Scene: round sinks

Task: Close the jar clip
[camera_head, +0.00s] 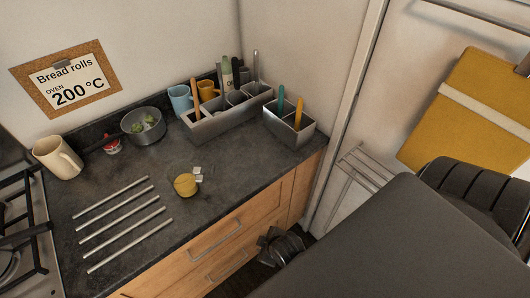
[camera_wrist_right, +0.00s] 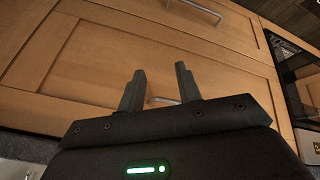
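A small glass jar with yellow contents (camera_head: 185,185) stands on the dark worktop in the head view, in front of the utensil holders. Its clear lid (camera_head: 198,172) appears tipped open at the jar's back right, with small metal clip parts around it. The exact clip position is too small to tell. My right gripper (camera_wrist_right: 159,85) is open and empty in the right wrist view, facing wooden drawer fronts, away from the jar. My left gripper is not seen in the head view.
Metal rails (camera_head: 124,222) lie left of the jar. Behind are a cream jug (camera_head: 57,158), a metal bowl (camera_head: 144,127) and a grey utensil holder (camera_head: 212,126). Another holder (camera_head: 290,128) stands right. Drawers with handles (camera_head: 216,240) are below. Worktop around the jar is clear.

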